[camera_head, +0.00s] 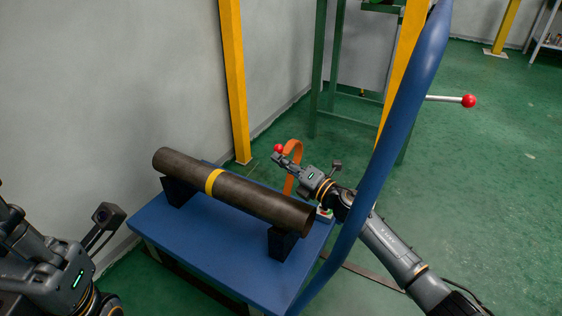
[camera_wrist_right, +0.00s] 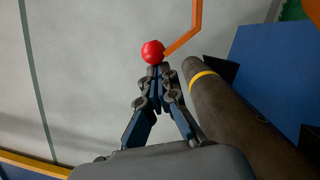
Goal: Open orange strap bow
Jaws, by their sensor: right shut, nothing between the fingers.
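The orange strap bow (camera_head: 292,160) stands upright as an arch at the blue table's far right side, beside the pipe. It has a red ball knob (camera_head: 278,148) at its end. In the right wrist view the orange strap (camera_wrist_right: 196,22) runs up from the red knob (camera_wrist_right: 153,52). My right gripper (camera_head: 282,158) is shut with its fingertips right at the knob, with nothing between the fingers; it also shows in the right wrist view (camera_wrist_right: 158,72). Whether the fingertips touch the knob I cannot tell. My left arm is at the lower left; its fingertips are not in view.
A dark pipe (camera_head: 245,195) with a yellow band lies on black supports on the blue table (camera_head: 190,238). A curved blue bar (camera_head: 400,118) rises in front of my right arm. A yellow post (camera_head: 234,80) and green frame (camera_head: 318,60) stand behind.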

